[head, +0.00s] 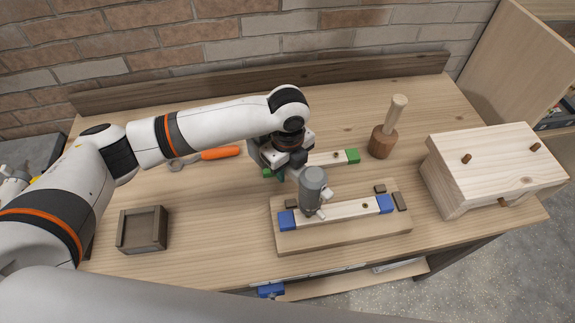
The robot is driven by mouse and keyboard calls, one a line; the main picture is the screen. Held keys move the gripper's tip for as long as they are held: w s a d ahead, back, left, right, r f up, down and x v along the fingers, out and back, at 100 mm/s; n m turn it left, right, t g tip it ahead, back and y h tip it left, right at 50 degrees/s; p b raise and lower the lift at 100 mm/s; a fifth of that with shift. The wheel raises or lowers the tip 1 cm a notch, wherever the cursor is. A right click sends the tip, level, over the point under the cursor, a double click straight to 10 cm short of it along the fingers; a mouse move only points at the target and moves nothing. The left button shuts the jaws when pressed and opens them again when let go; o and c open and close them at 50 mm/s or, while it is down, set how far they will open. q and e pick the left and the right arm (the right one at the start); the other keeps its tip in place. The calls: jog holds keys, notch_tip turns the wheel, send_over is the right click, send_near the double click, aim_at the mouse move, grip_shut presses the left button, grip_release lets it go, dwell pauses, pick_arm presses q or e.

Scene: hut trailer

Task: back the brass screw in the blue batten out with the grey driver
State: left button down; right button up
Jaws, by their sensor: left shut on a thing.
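The grey driver (312,184) stands roughly upright over the left part of the blue batten (345,209), a pale strip with blue ends. My left gripper (317,196) is shut on the driver. The driver and gripper cover the batten below them, so the brass screw there and the driver's tip are hidden; I cannot tell whether the tip touches a screw. A small dark spot, screw or hole, shows in the batten's right part. The batten lies on a wooden board (345,236) with small dark blocks along it. My right gripper is out of view.
A green-ended batten (328,159) lies behind, partly hidden by my wrist. A mallet (384,142) stands behind right, a pegged wooden box (490,165) at right. An orange-handled tool (220,153) lies behind left. An open wooden tray (121,232) sits front left, with clear bench between.

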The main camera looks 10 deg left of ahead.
pick_arm(q)
jog(key=shift+f, duration=0.45)
dwell(0.6)
jog(key=shift+s+a+p, duration=0.1)
jog(key=shift+s+p, duration=0.1)
jog(key=shift+p, duration=0.35)
dwell(0.3)
jog(key=shift+r+p, duration=0.4)
jog(key=shift+p, duration=0.6)
dwell(0.3)
jog(key=shift+w+r+p, duration=0.2)
jog(key=shift+r+p, duration=0.25)
jog(key=shift+p, duration=0.15)
dwell(0.4)
jog(key=shift+f, duration=0.4)
dwell(1.2)
jog(key=shift+r, duration=1.55)
jog(key=a+r, duration=0.4)
jog(key=a, duration=0.2)
jog(key=shift+a, duration=0.4)
